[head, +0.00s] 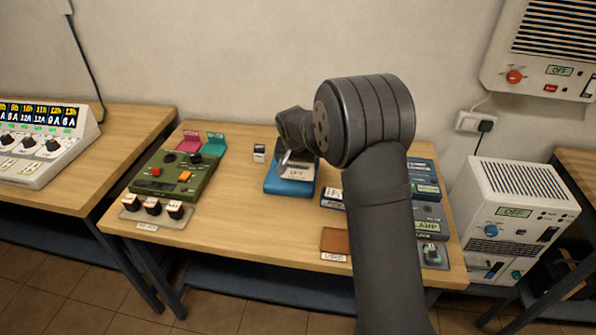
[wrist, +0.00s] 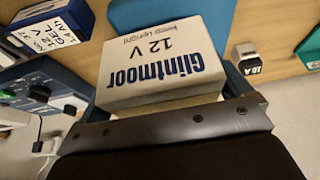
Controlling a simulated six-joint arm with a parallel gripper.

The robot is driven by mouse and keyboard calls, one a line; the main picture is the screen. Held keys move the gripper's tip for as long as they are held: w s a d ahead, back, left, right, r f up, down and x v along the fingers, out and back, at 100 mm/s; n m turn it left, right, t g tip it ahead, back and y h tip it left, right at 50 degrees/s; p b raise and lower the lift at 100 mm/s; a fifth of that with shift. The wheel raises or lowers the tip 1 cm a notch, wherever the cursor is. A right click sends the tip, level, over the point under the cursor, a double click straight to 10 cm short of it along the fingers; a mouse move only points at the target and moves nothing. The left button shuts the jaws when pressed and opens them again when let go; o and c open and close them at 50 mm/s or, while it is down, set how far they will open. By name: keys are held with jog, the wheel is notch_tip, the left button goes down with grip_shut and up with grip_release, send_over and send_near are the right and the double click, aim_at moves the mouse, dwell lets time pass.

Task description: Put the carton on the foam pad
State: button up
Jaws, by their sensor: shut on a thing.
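The white carton (wrist: 165,65) with dark blue "Glintmoor 12 V" lettering sits between the fingers of my gripper (head: 291,160). In the head view the carton (head: 297,173) shows only in part below the gripper. A blue pad (head: 290,189), which I take for the foam pad, lies under and in front of it. The blue pad (wrist: 180,22) also shows past the carton in the wrist view. My gripper is shut on the carton, over the back of the pad. I cannot tell whether the carton touches the pad. My wrist hides the pad's back part.
A green device (head: 172,177) is further left. A brown patch (head: 335,240) lies near the front. The table between the device and patch is clear.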

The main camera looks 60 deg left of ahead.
aim_at(298, 170)
jog(key=shift+f, duration=1.75)
jog(key=shift+f, duration=0.2)
jog(key=o, duration=1.1)
jog(key=shift+r, duration=0.2)
jog(key=v, duration=1.2)
jog(key=shift+f, duration=0.1)
